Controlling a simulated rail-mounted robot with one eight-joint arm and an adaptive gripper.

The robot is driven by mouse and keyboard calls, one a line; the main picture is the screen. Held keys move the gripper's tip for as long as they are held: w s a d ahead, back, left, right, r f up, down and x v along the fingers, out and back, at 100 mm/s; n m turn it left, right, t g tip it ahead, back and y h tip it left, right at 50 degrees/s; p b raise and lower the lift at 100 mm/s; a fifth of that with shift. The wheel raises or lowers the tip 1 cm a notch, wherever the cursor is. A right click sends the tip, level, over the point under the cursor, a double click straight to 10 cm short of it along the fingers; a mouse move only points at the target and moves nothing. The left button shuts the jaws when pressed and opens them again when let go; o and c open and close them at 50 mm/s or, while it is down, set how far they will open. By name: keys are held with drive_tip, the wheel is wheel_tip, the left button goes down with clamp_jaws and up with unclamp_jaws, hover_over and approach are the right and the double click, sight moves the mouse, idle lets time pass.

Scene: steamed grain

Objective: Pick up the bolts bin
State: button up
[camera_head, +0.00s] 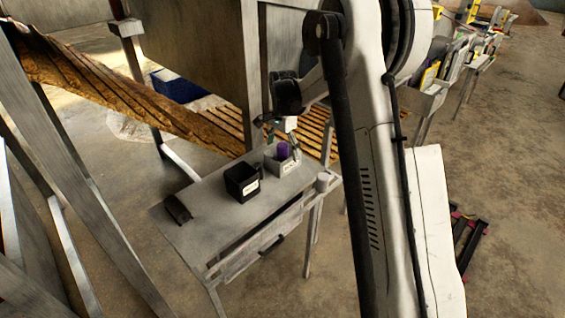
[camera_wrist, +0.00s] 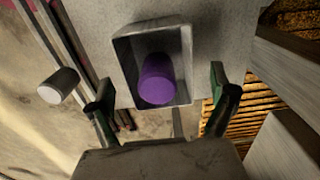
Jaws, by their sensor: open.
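A light grey bin (camera_head: 273,165) with a white label stands on the grey table, and a purple cylinder (camera_head: 283,150) sits inside it. A black bin (camera_head: 242,183), also with a white label, stands to its left. I cannot read either label, so I cannot tell which is the bolts bin. My gripper (camera_head: 283,137) is open just above the grey bin. In the wrist view the grey bin (camera_wrist: 184,58) and purple cylinder (camera_wrist: 157,78) show between and beyond the spread fingers of my gripper (camera_wrist: 161,84). I see no finger clearly touching the bin.
The grey table (camera_head: 203,218) also bears a dark object (camera_head: 177,209) at the left and a small pale cylinder (camera_head: 324,181) at the right edge. A metal post (camera_head: 251,75) and a slatted wooden chute (camera_head: 130,95) are close behind. The table's front left is clear.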

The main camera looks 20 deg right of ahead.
sight(283, 159)
wheel_tip(283, 159, down, 5)
drive_tip(key=shift+s+a+r, duration=0.1)
drive_tip(key=shift+s, duration=0.05)
drive_tip(key=c, duration=1.4)
